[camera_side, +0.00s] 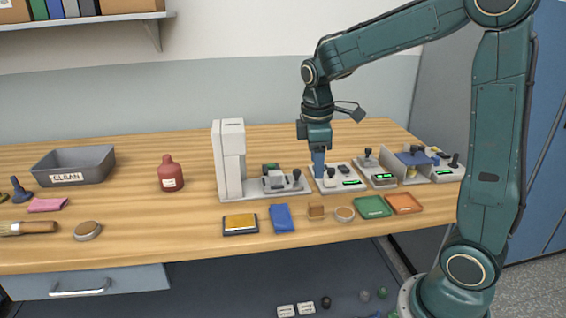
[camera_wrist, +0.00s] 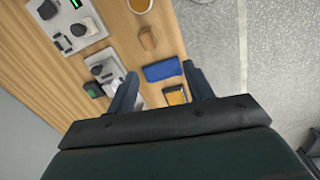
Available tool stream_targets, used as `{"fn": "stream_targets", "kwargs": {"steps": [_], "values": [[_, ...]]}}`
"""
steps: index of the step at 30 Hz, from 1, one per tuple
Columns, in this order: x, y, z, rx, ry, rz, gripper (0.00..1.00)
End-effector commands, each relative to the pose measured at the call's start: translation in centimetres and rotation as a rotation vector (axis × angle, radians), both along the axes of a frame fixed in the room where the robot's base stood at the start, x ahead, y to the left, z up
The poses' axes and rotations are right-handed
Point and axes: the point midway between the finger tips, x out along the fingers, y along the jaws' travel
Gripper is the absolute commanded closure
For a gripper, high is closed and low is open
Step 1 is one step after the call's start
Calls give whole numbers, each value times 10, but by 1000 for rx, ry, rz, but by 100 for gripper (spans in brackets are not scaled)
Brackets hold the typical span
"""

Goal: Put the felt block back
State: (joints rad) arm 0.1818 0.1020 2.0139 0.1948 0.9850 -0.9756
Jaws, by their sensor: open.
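A blue block (camera_side: 281,218), which may be the felt block, lies near the front edge of the table. In the wrist view the blue block (camera_wrist: 162,71) shows beyond and between my fingertips. A small brown block (camera_side: 316,211) stands to its right, also seen in the wrist view (camera_wrist: 148,39); I cannot tell for sure which one is felt. My gripper (camera_side: 318,172) points down over the left end of a pale device with a green display (camera_side: 345,180), behind both blocks. In the wrist view my gripper (camera_wrist: 161,70) has its fingers apart with nothing held between them.
A black tray with a yellow pad (camera_side: 240,225) sits left of the blue block. A ring-shaped dish (camera_side: 344,214), a green tray (camera_side: 373,207) and an orange tray (camera_side: 404,203) lie to the right. A tall white stand (camera_side: 229,160) rises left of my gripper.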

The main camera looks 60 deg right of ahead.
Motion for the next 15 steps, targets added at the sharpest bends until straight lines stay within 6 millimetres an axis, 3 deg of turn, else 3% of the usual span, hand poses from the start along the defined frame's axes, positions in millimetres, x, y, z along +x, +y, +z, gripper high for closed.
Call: {"fn": "stream_targets", "kwargs": {"steps": [6,15], "values": [[-33,26,31,15,-127,-126,48],[-83,57,56,76,-286,-304,48]]}}
